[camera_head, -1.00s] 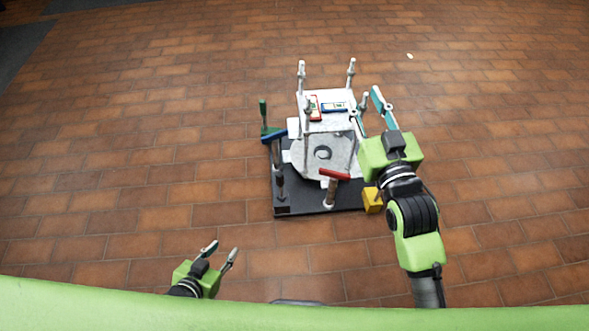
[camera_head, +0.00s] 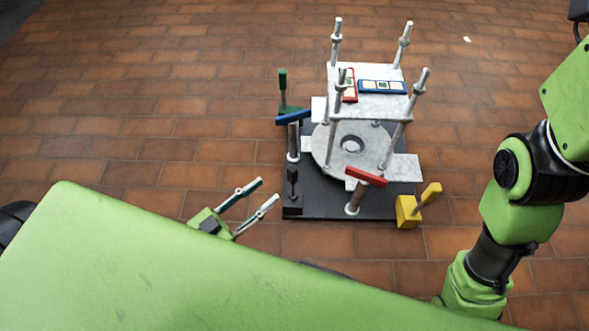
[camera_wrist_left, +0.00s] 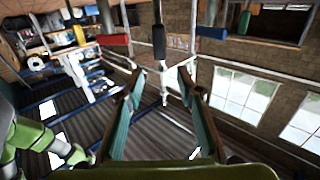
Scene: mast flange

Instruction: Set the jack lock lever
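A jack assembly (camera_head: 330,205) stands on the floor on a black base. Several coloured levers sit around it: a red T-handle (camera_head: 366,176), a yellow block with a tilted handle (camera_head: 408,212), a blue bar (camera_head: 293,117), a green lever (camera_head: 283,92) and a short black upright handle (camera_head: 292,183). I cannot tell which is the lock lever. My left gripper (camera_head: 267,191) is open and empty, left of the base and apart from it. In the left wrist view the open fingers (camera_wrist_left: 161,78) show, with the black handle (camera_wrist_left: 159,42) beyond. My right gripper is out of the picture.
A white plate (camera_head: 368,104) on threaded posts carries a red level and a blue level (camera_head: 382,87). A round grey flange (camera_head: 338,165) lies below it. My right arm stands at the right. The brick floor around the base is clear.

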